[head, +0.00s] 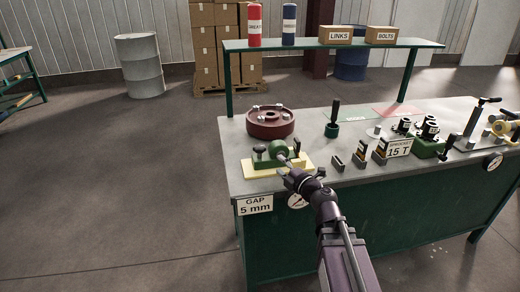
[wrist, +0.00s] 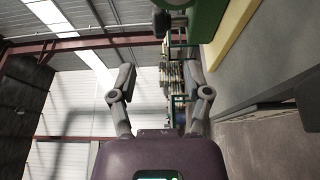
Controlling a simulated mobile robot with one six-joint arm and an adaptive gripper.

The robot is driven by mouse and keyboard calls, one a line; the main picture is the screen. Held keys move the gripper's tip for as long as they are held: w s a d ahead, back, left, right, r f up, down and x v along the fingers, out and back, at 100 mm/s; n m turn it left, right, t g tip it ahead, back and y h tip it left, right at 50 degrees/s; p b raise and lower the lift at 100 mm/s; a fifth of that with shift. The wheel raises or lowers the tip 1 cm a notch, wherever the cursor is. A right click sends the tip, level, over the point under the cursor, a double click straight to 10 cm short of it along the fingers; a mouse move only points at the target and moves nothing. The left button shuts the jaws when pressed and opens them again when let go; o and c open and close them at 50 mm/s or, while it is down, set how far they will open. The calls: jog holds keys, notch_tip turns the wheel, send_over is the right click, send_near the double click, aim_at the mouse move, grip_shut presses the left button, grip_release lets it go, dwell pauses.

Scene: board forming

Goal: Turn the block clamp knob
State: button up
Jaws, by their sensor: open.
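The block clamp (head: 264,163) is a green fixture on a pale yellow base (head: 262,173) at the front left of the bench. A round green part (head: 279,147) and two small black knobs (head: 259,152) show on it; I cannot tell which is the clamp knob. In the head view my gripper (head: 291,163) is at the clamp's front right side and hides part of it. In the wrist view my gripper (wrist: 163,78) is open, with nothing visibly held between its fingers. The green clamp body (wrist: 206,18) and a grey cylindrical part (wrist: 169,22) lie beyond the fingertips.
A dark red wheel (head: 270,122) lies behind the clamp. A black-handled tool (head: 334,120) and small grey blocks (head: 338,163) stand to the right, with a "15 T" sign (head: 398,148). A "GAP 5 mm" sign (head: 254,205) hangs at the bench's front edge. A shelf (head: 330,44) spans the back.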

aim_at(263, 151)
jog(key=x, duration=1.2)
jog(key=shift+w+a, duration=0.1)
jog(key=shift+w, duration=0.15)
grip_shut()
